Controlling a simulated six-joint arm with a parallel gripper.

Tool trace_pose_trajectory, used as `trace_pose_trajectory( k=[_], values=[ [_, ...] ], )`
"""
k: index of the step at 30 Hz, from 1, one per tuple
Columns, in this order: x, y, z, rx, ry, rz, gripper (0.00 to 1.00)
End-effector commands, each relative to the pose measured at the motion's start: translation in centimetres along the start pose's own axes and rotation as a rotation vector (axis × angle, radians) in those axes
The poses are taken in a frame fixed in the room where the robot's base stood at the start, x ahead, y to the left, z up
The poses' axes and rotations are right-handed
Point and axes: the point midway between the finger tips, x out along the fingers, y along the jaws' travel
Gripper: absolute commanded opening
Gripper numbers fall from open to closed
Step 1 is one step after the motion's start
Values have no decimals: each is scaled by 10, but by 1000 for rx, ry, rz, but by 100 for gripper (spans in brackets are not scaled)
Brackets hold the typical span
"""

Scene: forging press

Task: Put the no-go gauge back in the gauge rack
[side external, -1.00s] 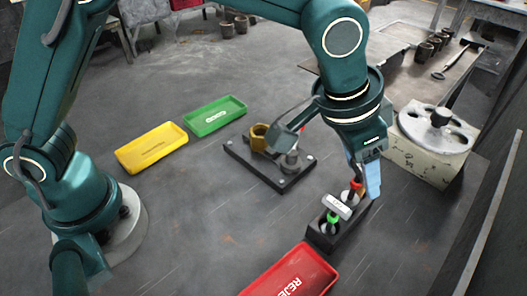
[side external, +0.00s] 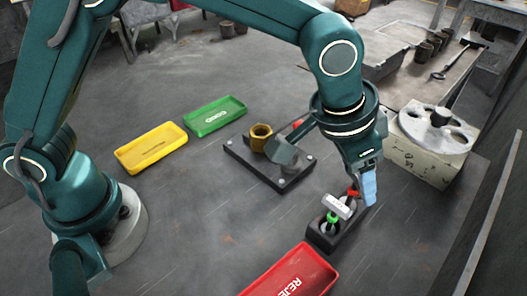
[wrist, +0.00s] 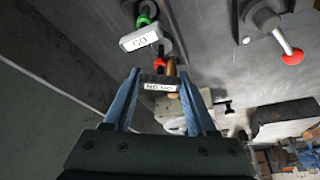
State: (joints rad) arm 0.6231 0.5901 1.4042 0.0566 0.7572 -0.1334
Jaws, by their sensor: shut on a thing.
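My gripper (side external: 361,192) is shut on the no-go gauge, over the far right end of the black gauge rack (side external: 323,240). The gauge's red ring (side external: 352,193) shows beside the blue fingers. In the wrist view, the no-go gauge (wrist: 161,86) sits between both fingertips, with its label readable and its red ring beyond. The go gauge, with a green ring (side external: 332,217) and white label block (side external: 337,206), stands in the rack's near end; it also shows in the wrist view (wrist: 140,40). I cannot tell whether the no-go gauge's lower end is in its slot.
A red reject tray (side external: 290,275) lies close in front of the rack. A black fixture plate (side external: 262,175) with a brass hex part (side external: 260,138) stands to the left. Yellow (side external: 150,147) and green (side external: 215,116) trays lie farther left. A pale block with a holed disc (side external: 430,150) stands behind right.

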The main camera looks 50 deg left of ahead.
Motion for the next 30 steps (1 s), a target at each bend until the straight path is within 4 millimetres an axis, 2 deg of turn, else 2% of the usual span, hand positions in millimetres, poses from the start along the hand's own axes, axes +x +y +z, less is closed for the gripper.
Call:
trace_pose_trajectory(
  k=[30],
  values=[
    [16, 0, 6, 0, 2, 0, 0]
  ],
)
